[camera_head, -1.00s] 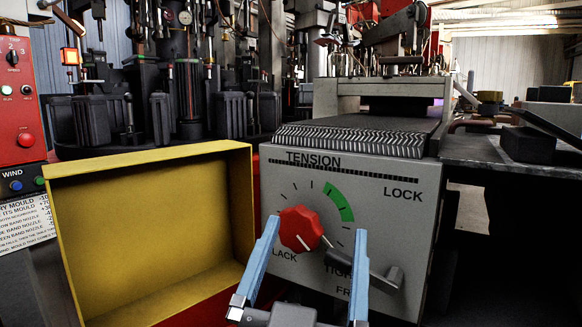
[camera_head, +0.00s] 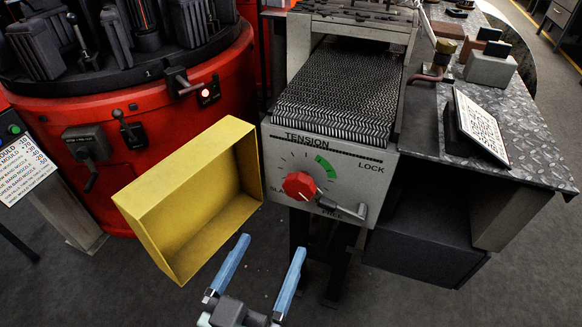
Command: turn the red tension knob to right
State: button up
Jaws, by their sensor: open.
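The red tension knob (camera_head: 299,186) sits on the grey front panel (camera_head: 277,158) of the conveyor unit, under the word TENSION. A green arc (camera_head: 325,167) lies at the upper right of its dial. A white mark shows on the knob's lower right side, small at this distance. A grey lock lever (camera_head: 342,208) is just right of and below the knob. My gripper (camera_head: 268,248) has two blue fingers spread wide apart and nothing between them. In the picture it is below the knob and apart from it.
A yellow open box (camera_head: 158,205) stands left of the panel, close to my gripper's left side. A red round machine base (camera_head: 190,115) is behind it. A metal-plate table (camera_head: 525,130) with a white sign (camera_head: 480,125) is at right. The floor in front is clear.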

aim_at(297, 191)
jog(key=p+x, duration=0.1)
jog(key=x, duration=1.1)
jog(key=shift+w+d, duration=0.15)
jog(key=shift+w, duration=0.15)
jog(key=c, duration=1.4)
